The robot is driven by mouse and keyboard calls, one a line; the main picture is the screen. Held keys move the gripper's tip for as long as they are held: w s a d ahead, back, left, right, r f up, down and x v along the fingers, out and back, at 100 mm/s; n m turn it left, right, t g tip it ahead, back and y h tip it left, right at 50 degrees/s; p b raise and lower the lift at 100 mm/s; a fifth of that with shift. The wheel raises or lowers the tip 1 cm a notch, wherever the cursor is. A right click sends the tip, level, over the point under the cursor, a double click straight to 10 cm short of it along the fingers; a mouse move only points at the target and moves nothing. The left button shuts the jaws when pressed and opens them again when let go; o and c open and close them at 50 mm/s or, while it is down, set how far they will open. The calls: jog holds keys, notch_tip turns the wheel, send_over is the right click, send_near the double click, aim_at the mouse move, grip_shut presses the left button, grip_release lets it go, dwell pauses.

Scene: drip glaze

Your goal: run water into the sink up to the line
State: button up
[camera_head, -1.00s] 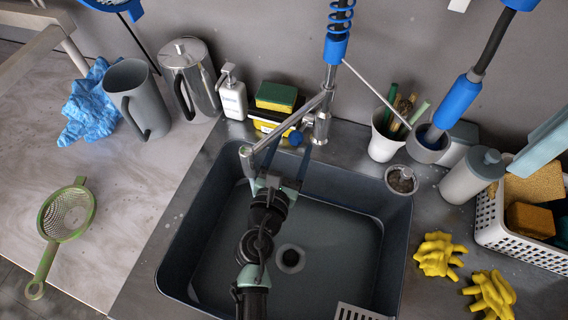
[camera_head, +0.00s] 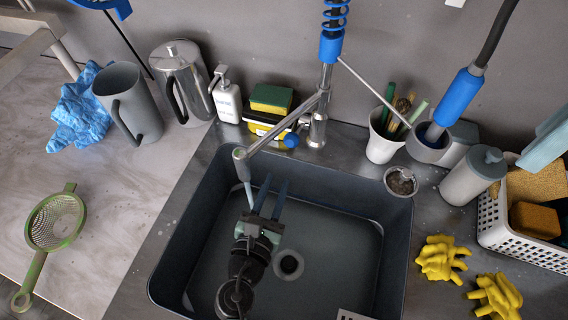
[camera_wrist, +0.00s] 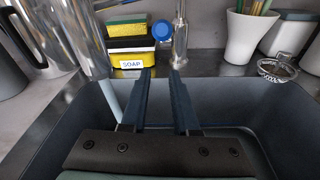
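The dark grey sink (camera_head: 345,212) has a round drain (camera_head: 289,265) on its floor. I cannot make out a fill line or tell the water depth. The metal tap's spout (camera_head: 241,154) reaches over the sink's back left, and a pale water stream (camera_head: 246,193) runs down from it. The stream also shows in the wrist view (camera_wrist: 110,100). A blue knob (camera_head: 291,140) sits at the tap's base, also in the wrist view (camera_wrist: 161,31). My gripper (camera_head: 271,189) is open and empty over the sink, right of the stream and apart from the knob.
A soap caddy with sponges (camera_head: 265,122) and a white pump bottle (camera_head: 227,101) stand behind the sink. A white cup of brushes (camera_head: 381,145) and a strainer basket (camera_head: 400,181) are at the back right. Yellow gloves (camera_head: 440,258) lie on the right.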

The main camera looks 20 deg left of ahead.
jog(key=f, duration=0.2)
jog(key=shift+s+f, duration=0.2)
jog(key=shift+f, duration=0.15)
jog(key=shift+c, duration=1.1)
jog(key=shift+w+r, duration=0.1)
jog(key=shift+w, duration=0.25)
grip_shut()
jog(key=p, duration=0.4)
send_near(298, 130)
jog(key=w+f, duration=0.2)
jog(key=w, duration=0.1)
jog(key=shift+w+a+f, duration=0.15)
jog(key=shift+w+a, duration=0.1)
jog(key=shift+a, duration=0.15)
